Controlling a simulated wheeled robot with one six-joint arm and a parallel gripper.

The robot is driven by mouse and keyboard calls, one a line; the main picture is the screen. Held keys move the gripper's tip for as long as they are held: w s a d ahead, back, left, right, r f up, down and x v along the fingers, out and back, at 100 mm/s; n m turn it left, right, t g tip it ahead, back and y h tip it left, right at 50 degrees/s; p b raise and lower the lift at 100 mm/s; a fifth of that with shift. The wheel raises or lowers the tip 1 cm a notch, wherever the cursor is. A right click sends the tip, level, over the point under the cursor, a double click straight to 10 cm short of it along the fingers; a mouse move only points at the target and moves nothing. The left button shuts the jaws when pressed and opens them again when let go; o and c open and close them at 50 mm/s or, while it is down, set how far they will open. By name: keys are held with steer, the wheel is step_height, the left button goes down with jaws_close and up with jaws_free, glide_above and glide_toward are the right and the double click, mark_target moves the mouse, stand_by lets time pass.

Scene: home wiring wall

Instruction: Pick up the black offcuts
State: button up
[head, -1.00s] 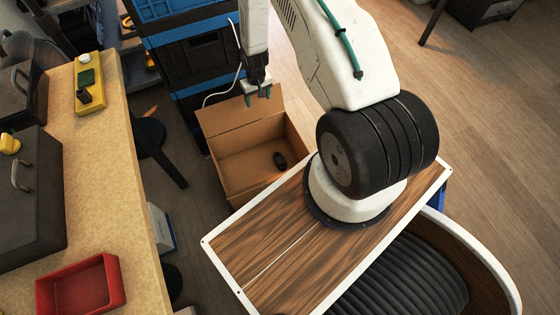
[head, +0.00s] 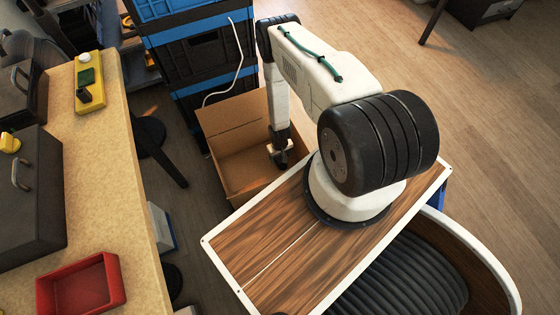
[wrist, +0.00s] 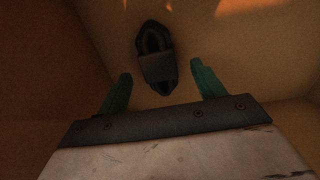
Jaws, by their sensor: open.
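The black offcuts (wrist: 157,68) lie as a small dark bundle with a band around the middle, on the floor of the cardboard box (head: 232,120). In the wrist view the bundle sits ahead of and between the green fingertips of my gripper (wrist: 160,80). My gripper is open, with a finger on each side of the bundle's near end; I see no clear contact. In the head view my gripper (head: 279,152) is down inside the box and hides the bundle.
The box walls stand close around my gripper. Blue and black crates (head: 205,60) are stacked behind the box, with a white cable hanging on them. A workbench (head: 105,160) at left holds a red tray (head: 82,287) and a yellow device (head: 88,85).

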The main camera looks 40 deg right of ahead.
mark_target(280, 159)
steer(key=shift+f, duration=1.6)
steer(key=shift+s, duration=0.1)
steer(key=c, duration=1.1)
steer(key=shift+r, duration=0.15)
